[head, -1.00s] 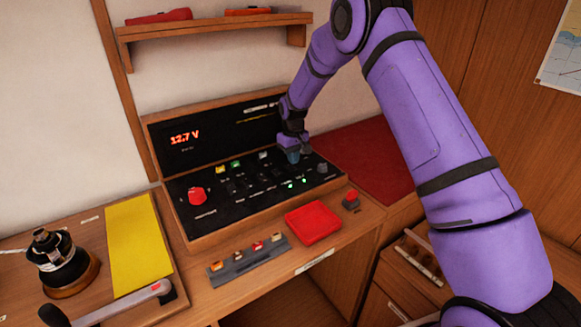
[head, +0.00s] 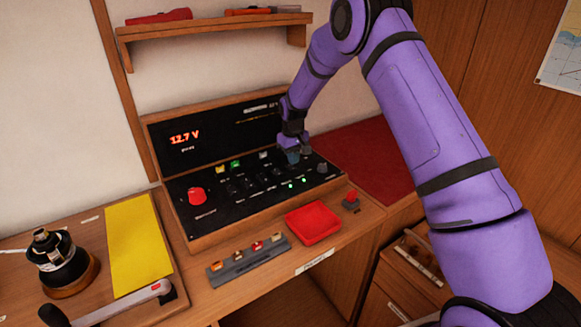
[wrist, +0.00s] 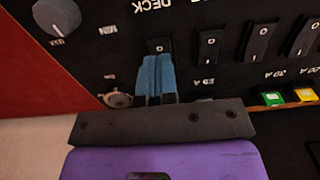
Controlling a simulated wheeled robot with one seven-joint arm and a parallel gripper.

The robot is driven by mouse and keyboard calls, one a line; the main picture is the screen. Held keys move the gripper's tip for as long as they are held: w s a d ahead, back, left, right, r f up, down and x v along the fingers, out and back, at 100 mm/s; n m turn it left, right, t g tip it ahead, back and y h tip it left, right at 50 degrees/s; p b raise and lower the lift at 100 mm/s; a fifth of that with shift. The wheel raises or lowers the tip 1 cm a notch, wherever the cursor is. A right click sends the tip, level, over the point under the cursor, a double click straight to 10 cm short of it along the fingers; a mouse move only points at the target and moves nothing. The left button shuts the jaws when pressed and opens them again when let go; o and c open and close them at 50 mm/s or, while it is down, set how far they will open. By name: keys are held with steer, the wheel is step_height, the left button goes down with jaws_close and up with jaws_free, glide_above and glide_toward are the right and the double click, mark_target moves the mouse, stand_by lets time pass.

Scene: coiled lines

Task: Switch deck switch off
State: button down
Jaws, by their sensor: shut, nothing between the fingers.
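The deck switch (wrist: 160,46) is a small black rocker on the black switch panel (head: 235,208). In the wrist view it sits beside the upside-down DECK label, and its lower part is hidden behind my fingertips. My gripper (wrist: 155,75) is shut and empty, its blue fingers together at the switch. I cannot tell whether they touch it. In the head view my gripper (head: 292,157) is over the right part of the panel and hides the switch.
Other black rockers (wrist: 209,46) stand in a row beside the deck switch. A grey dimmer knob (wrist: 57,17) and a round metal fitting (wrist: 117,98) are close to my fingers. A red knob (head: 197,196) is at the panel's left. A red tray (head: 313,222) lies in front.

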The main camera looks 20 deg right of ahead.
steer(key=shift+f, duration=1.2)
stand_by(0.8)
steer(key=shift+r, duration=3.5)
step_height(320, 180, up, 15)
steer(key=t, duration=0.1)
glide_above(293, 168)
steer(key=s+d, duration=0.2)
steer(key=s, duration=0.6)
steer(key=s+d+r+m+t, duration=0.1)
steer(key=s+d+r+m, duration=0.1)
steer(key=s+r, duration=0.85)
steer(key=s+d+r+t, duration=0.1)
steer(key=s, duration=1.4)
steer(key=s+d+r+m+t, duration=0.1)
steer(key=s+d+r+t, duration=0.1)
steer(key=s, duration=1.3)
steer(key=shift+m, duration=0.3)
